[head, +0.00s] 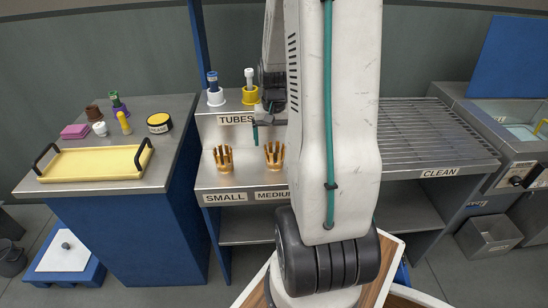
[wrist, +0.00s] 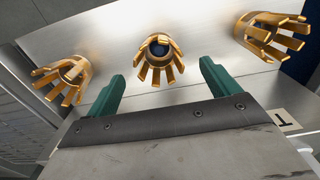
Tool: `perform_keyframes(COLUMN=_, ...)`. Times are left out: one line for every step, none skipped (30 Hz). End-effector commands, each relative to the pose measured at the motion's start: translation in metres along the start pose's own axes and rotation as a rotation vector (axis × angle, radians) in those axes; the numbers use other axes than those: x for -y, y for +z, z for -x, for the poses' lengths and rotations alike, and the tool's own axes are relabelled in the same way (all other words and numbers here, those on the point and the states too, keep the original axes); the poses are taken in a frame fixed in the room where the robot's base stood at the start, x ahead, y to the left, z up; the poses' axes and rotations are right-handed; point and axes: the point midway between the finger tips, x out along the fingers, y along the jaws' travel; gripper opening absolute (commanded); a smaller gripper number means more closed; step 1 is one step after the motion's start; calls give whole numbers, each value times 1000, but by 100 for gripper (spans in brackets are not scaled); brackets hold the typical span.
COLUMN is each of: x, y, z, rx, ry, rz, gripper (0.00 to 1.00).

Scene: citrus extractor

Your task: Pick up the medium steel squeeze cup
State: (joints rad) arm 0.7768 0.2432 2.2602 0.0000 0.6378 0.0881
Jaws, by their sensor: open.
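The medium squeeze cup (head: 275,156) is a gold-coloured cup with upright prongs, above the MEDIUM label on the steel stand. In the wrist view the middle pronged cup (wrist: 160,58) lies just beyond the fingertips, centred between them, with a dark hole in its middle. My gripper (head: 268,124) hangs above and slightly left of the medium cup in the head view. In the wrist view its green fingers (wrist: 161,72) are spread apart with nothing between them. A similar cup stands at SMALL (head: 223,158).
In the wrist view, gold cups stand left (wrist: 62,80) and right (wrist: 268,32) of the middle one. On the TUBES step behind stand a blue tube (head: 213,88) and a white tube (head: 249,84). The CLEAN rack (head: 435,135) is bare. My arm hides the stand's right part.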

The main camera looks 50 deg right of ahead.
Motion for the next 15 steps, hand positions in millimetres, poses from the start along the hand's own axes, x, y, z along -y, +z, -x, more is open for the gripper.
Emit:
perform_keyframes(x=0, y=0, z=-8, rx=4, ry=0, rz=0, gripper=88)
perform_keyframes(x=-1, y=0, z=-12, rx=4, ry=0, rz=0, gripper=88)
perform_keyframes(x=-1, y=0, z=-18, rx=5, ry=0, rz=0, gripper=88)
perform_keyframes(x=-2, y=-1, z=-24, rx=4, ry=0, rz=0, gripper=88)
perform_keyframes(x=-2, y=-1, z=-28, rx=4, ry=0, rz=0, gripper=88)
perform_keyframes(x=-2, y=-1, z=-34, rx=4, ry=1, rz=1, gripper=88)
perform_keyframes(x=-2, y=-1, z=-37, rx=4, ry=1, rz=1, gripper=88)
perform_keyframes(x=-2, y=-1, z=-40, rx=3, ry=1, rz=1, gripper=88)
perform_keyframes(x=-2, y=-1, z=-43, rx=2, ry=1, rz=1, gripper=88)
perform_keyframes(x=-2, y=-1, z=-45, rx=1, ry=1, rz=1, gripper=88)
perform_keyframes(x=-2, y=-1, z=-46, rx=1, ry=1, rz=1, gripper=88)
perform_keyframes(x=-2, y=-1, z=-47, rx=1, ry=1, rz=1, gripper=88)
perform_keyframes(x=-2, y=-1, z=-47, rx=0, ry=1, rz=1, gripper=88)
perform_keyframes(x=-2, y=-1, z=-47, rx=0, ry=1, rz=1, gripper=88)
perform_keyframes(x=-2, y=-1, z=-47, rx=0, ry=1, rz=1, gripper=88)
